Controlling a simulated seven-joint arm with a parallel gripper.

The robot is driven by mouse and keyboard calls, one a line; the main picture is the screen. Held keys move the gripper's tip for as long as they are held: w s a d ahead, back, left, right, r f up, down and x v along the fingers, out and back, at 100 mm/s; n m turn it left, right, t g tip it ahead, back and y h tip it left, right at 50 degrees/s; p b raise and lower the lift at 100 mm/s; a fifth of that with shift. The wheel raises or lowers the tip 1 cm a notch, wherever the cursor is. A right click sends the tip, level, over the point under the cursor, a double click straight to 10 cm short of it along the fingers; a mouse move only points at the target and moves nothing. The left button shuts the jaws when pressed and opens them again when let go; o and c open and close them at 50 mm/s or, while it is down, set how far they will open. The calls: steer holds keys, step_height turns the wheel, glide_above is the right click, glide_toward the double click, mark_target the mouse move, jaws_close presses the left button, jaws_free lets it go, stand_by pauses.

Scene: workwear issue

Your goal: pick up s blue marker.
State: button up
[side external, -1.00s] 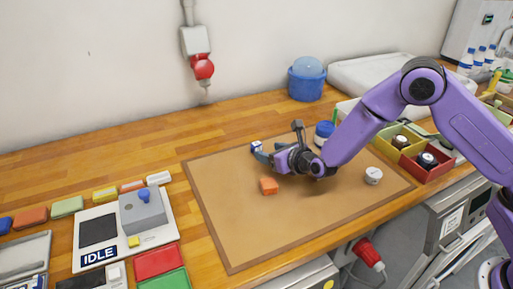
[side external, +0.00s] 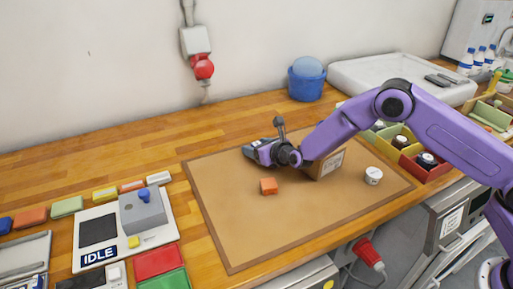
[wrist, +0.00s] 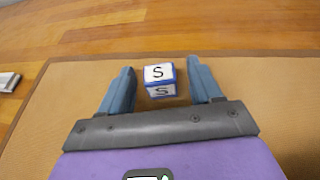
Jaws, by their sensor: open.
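The s blue marker is a small white cube with blue edges and a black letter S on its faces (wrist: 159,78). In the wrist view it sits between the two blue fingers of my gripper (wrist: 160,67), with a gap on each side. My gripper is open and low over the brown mat. In the side view my gripper (side external: 249,152) is at the back part of the mat (side external: 225,215) and hides the cube.
An orange block (side external: 268,186) lies on the mat in front of my gripper. A brown labelled box (side external: 328,164) and a white round tin (side external: 373,175) stand to the right. A blue tub (side external: 306,84) is behind. The mat's front left is clear.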

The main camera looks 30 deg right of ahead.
steer(key=c, duration=1)
steer(key=shift+c, duration=0.2)
